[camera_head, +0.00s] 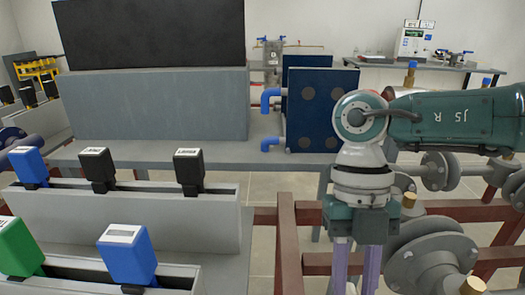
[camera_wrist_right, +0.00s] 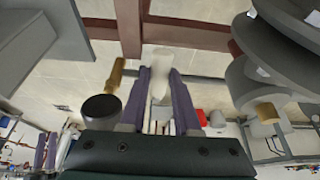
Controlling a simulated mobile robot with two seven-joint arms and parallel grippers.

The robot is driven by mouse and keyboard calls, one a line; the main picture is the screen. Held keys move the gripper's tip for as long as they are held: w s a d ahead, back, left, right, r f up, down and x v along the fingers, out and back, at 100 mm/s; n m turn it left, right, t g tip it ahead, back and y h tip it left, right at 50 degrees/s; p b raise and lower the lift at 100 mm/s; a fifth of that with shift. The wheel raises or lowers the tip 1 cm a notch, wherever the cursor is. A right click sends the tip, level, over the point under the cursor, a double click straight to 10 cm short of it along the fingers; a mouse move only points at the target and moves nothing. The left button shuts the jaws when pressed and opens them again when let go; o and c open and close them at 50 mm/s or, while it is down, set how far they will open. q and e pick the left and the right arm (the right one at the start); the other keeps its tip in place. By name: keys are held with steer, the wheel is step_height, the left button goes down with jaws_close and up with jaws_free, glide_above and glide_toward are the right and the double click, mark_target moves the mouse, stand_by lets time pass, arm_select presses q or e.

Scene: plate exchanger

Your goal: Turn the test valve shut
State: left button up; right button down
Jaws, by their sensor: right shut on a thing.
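My right gripper (camera_head: 354,275) points down at the front of the red-brown frame in the head view, and its lower end is cut off by the picture edge. In the right wrist view, its two purple fingers (camera_wrist_right: 160,95) are closed around a pale, narrow piece (camera_wrist_right: 160,80). This piece looks like the test valve's handle, but the valve body cannot be made out clearly. A brass fitting (camera_wrist_right: 116,76) stands just left of the fingers, beside a dark round cap (camera_wrist_right: 102,107). My left gripper is not in view.
Grey flanged pipes (camera_head: 430,262) with brass ends lie close to the right of my gripper. Red-brown rails (camera_head: 287,235) run beside and behind it. Grey troughs (camera_head: 125,218) with blue, black and green labelled handles fill the left. A dark blue plate stack (camera_head: 312,105) stands behind.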

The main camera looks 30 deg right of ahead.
stand_by(0.3)
steer(key=c, duration=0.6)
jaws_free()
steer(key=v, duration=1)
